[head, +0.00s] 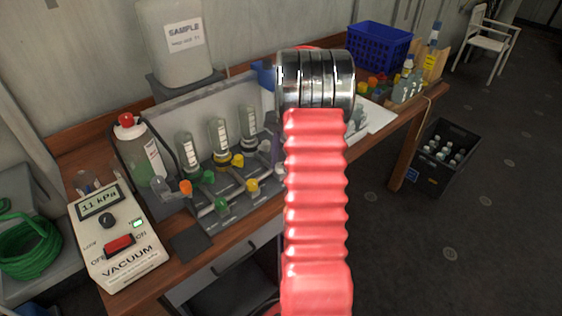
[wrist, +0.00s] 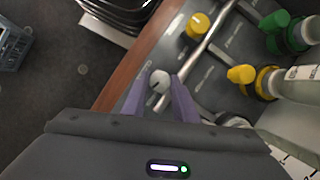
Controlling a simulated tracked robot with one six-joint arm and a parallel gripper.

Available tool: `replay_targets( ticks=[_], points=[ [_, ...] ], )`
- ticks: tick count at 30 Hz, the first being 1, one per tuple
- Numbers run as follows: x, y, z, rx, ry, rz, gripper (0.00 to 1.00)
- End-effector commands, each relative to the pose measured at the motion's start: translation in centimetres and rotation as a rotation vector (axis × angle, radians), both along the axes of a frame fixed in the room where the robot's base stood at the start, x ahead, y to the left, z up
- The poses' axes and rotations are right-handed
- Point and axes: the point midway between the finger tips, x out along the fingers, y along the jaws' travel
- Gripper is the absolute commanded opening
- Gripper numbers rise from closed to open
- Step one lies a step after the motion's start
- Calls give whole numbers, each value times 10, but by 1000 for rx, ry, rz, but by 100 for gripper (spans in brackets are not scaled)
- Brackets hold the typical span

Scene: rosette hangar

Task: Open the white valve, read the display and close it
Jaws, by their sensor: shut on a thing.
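The white valve (wrist: 160,82) is a small round knob seen between my gripper's two purple fingertips in the wrist view. My gripper (wrist: 160,90) is shut on it, one finger on each side. In the head view my red arm hides most of the gripper and the valve. The display (head: 101,203) is on the white vacuum box (head: 122,268) at the left and reads "11 kPa". The box has a black knob, a red switch and a lit green light.
The grey valve panel (head: 240,205) holds several yellow, green and orange valves and sample bottles (head: 220,137). A red-capped bottle (head: 140,155) stands at its left. A blue basket (head: 378,47) is at the back. A black crate (head: 440,157) stands on the floor at right.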

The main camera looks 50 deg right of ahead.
Motion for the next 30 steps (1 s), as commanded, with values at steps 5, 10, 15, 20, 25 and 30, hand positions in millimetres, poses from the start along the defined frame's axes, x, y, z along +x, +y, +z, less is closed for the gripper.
replay_targets(
  ticks=[5, 10, 15, 20, 25, 30],
  points=[
    [3, -1, 1, -5, -6, 146, 4],
    [4, -1, 1, -8, -7, 251, 4],
    [5, -1, 1, -8, -7, 311, 4],
    [5, -1, 1, -9, -8, 335, 4],
    [5, -1, 1, -8, -8, 338, 4],
    [5, -1, 2, -9, -8, 338, 4]
  ],
)
